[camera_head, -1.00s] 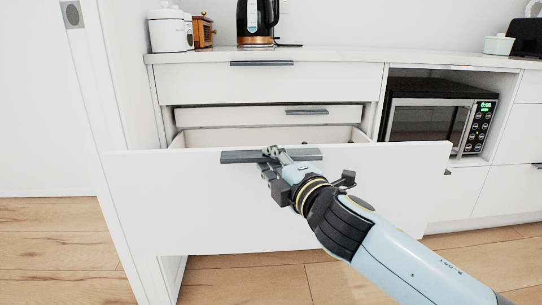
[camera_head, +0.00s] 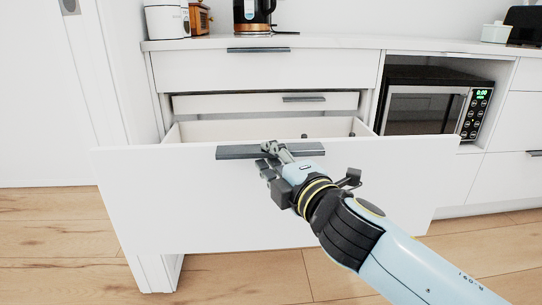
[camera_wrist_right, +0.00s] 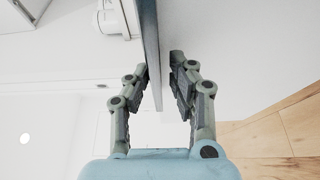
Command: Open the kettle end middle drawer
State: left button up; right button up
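A wide white drawer (camera_head: 160,200) under the kettle end of the counter stands pulled well out, its inside showing behind the front. A flat dark handle (camera_head: 230,153) runs along its top edge. My right gripper (camera_head: 272,150) is at the middle of this handle. In the right wrist view its two fingers (camera_wrist_right: 160,68) sit on either side of the dark handle strip (camera_wrist_right: 150,35), drawn close together around it; a slim gap shows on the right side. Above are a shut top drawer (camera_head: 190,72) and a narrower, set-back drawer front (camera_head: 225,103). My left gripper is not in view.
The kettle (camera_head: 252,14) stands on the counter (camera_head: 350,42) beside a white canister (camera_head: 166,20). A microwave (camera_head: 425,105) sits in a niche to the right. Wooden floor (camera_head: 235,275) lies clear below the drawer. A white wall panel (camera_head: 125,130) is close on the left.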

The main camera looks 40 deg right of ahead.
jog(key=o, duration=0.4)
jog(key=shift+f, duration=0.15)
jog(key=s, duration=0.4)
jog(key=s+a, duration=0.1)
jog(key=s, duration=0.6)
jog(key=shift+s+a, duration=0.4)
